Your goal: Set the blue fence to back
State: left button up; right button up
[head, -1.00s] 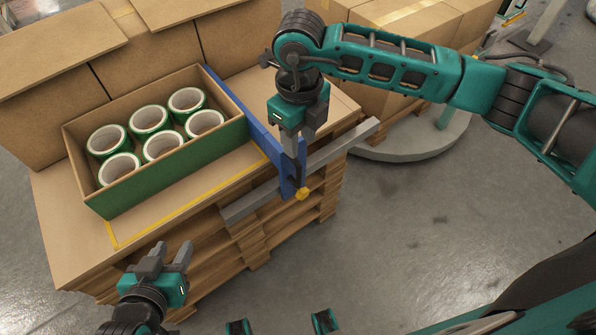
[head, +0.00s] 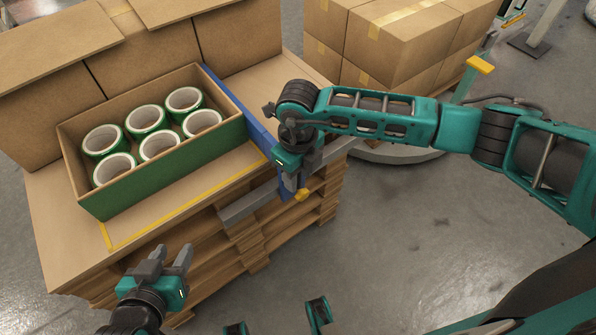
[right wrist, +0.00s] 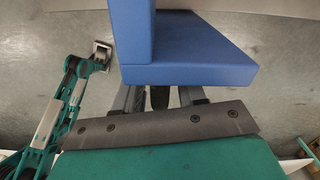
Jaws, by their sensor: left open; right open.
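The blue fence (head: 237,109) stands on edge along the right side of the box of tape rolls. Its front end is largely hidden behind my right gripper and arm, and a yellow knob (head: 302,195) shows low at that end. A grey rail (head: 250,205) runs crosswise below it. My right gripper (head: 295,178) points down at the fence's front end; its fingers are mostly hidden. In the right wrist view the blue fence (right wrist: 185,50) fills the top middle, just beyond the open fingers. My left gripper (head: 172,260) is open and empty at the front left.
An open box (head: 160,178) with a green front holds several green tape rolls on the pallet top. A yellow line (head: 180,208) marks the surface in front of it. Stacked cartons (head: 410,40) stand behind right.

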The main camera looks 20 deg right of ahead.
grip_shut()
dwell(0.4)
jog(key=w+d+b, duration=0.3)
jog(key=w+d, duration=0.1)
jog(key=d, duration=0.9)
jog(key=w+d+b, duration=0.3)
jog(key=w+d, duration=0.2)
jog(key=d, duration=0.7)
jog(key=shift+d, duration=0.35)
jog(key=shift+w, duration=0.1)
grip_release()
jog(key=shift+a, duration=0.1)
jog(key=shift+r, duration=0.1)
notch_tip(320, 180, up, 13)
jog(key=p, duration=0.2)
jog(key=shift+p, duration=0.35)
